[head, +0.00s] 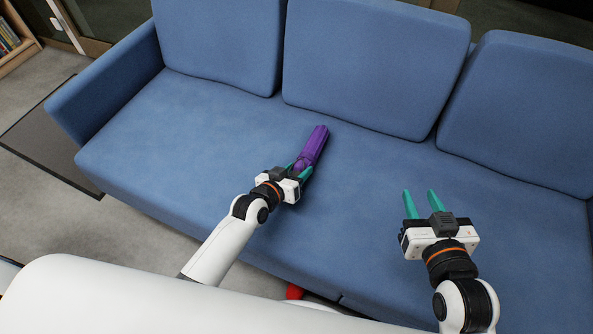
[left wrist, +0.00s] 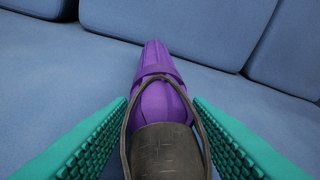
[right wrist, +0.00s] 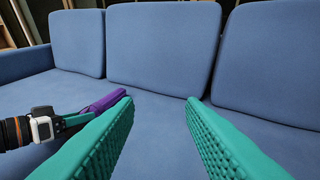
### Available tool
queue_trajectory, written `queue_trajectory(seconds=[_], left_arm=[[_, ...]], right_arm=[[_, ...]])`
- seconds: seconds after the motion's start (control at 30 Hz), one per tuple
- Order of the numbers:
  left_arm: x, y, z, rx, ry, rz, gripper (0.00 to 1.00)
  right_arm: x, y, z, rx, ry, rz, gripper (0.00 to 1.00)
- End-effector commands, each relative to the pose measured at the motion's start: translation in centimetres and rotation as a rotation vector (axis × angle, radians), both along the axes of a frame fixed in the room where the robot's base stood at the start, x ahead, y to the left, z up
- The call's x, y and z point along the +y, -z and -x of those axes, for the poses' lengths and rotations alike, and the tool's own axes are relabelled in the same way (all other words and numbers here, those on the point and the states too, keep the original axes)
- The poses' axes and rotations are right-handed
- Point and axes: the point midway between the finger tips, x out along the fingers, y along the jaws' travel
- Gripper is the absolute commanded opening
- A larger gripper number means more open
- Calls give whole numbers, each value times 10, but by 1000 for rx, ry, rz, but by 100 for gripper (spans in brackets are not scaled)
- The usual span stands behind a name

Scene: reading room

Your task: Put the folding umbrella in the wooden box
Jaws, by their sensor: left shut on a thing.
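The purple folding umbrella (head: 317,143) lies along the seat of the blue sofa, its far end pointing toward the backrest. In the left wrist view the umbrella (left wrist: 155,75) shows a purple strap, a dark handle and a dark loop. My left gripper (head: 299,170) is shut on its handle end, with a teal finger on each side. My right gripper (head: 421,192) is open and empty above the seat, to the right of the umbrella. The umbrella also shows in the right wrist view (right wrist: 107,101), partly behind a finger. No wooden box is visible in these views.
The blue sofa (head: 180,130) fills most of the head view, with back cushions behind and an armrest at left. Its seat is otherwise clear. A dark mat (head: 45,135) lies on the floor at left, and a bookshelf (head: 18,45) stands far left.

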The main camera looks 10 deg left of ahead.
Motion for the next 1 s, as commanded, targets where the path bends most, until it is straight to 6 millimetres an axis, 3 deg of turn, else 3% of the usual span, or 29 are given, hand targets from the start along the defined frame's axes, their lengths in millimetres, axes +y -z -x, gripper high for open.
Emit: queue_trajectory(seconds=[0.07,0.1,0.2,0.6,0.77,1.0], left_arm=[[0,1,-1,-3,-1,0,13],[0,2,0,0,0,0,50],[0,1,0,0,0,0,66],[1,-2,2,0,0,0,67],[7,-8,16,1,0,-3,67],[20,-22,48,1,1,-1,67]], right_arm=[[1,-1,-1,-13,-1,-3,36],[1,-2,-1,-17,-1,-4,36],[1,-2,-1,-15,-1,-4,36],[0,0,1,10,0,2,36],[-7,19,13,148,10,35,36],[-22,52,48,431,31,100,36]])
